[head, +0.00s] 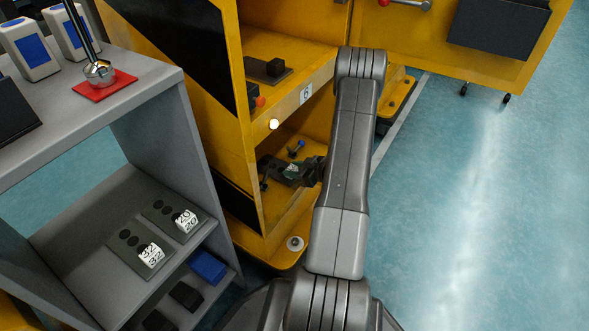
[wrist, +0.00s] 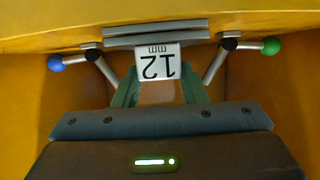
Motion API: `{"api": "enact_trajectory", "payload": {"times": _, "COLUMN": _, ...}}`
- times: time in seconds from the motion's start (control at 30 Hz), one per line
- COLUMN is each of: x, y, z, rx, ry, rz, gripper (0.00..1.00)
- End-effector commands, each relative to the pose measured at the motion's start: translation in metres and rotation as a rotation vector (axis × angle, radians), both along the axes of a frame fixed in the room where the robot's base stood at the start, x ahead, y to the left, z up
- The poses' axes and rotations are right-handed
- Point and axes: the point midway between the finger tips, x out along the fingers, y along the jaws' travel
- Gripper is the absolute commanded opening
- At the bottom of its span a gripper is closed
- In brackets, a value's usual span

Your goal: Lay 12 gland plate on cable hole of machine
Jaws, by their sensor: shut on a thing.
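My gripper (head: 305,172) reaches into the lower compartment of the yellow machine (head: 215,110). In the wrist view my gripper (wrist: 158,84) is shut on the white block of the 12 gland plate, marked "12 mm" (wrist: 158,66) and upside down in the picture. The plate's grey edge (wrist: 155,31) shows beyond the block. Two clamp levers flank it, one with a blue knob (wrist: 55,63) at left and one with a green knob (wrist: 271,46) at right. The cable hole is hidden, so I cannot tell whether the plate touches it.
Yellow compartment walls stand close on both sides. Above is a machine shelf labelled 6 (head: 306,93) with a dark block on a plate (head: 270,70). A grey rack (head: 150,85) at left holds plates marked 32 (head: 151,255) and 20 (head: 186,221). The floor at right is clear.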

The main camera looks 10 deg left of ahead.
Motion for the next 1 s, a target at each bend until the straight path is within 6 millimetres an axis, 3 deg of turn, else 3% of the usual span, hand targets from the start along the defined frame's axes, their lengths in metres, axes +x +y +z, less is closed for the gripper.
{"api": "enact_trajectory", "payload": {"times": 0.37, "x": 0.0, "y": 0.0, "z": -0.004, "rx": 0.001, "ry": 0.0, "rz": 0.0, "gripper": 0.02}}
{"api": "enact_trajectory", "payload": {"times": 0.4, "x": 0.0, "y": 0.0, "z": -0.003, "rx": 0.001, "ry": -0.001, "rz": 0.0, "gripper": 0.46}}
{"api": "enact_trajectory", "payload": {"times": 0.5, "x": 0.0, "y": 0.0, "z": -0.003, "rx": 0.001, "ry": 0.0, "rz": 0.0, "gripper": 0.63}}
{"api": "enact_trajectory", "payload": {"times": 0.83, "x": -0.001, "y": -0.002, "z": -0.002, "rx": -0.001, "ry": 0.001, "rz": 0.0, "gripper": 0.63}}
{"api": "enact_trajectory", "payload": {"times": 1.0, "x": -0.006, "y": -0.02, "z": 0.008, "rx": 0.0, "ry": 0.002, "rz": -0.004, "gripper": 0.63}}
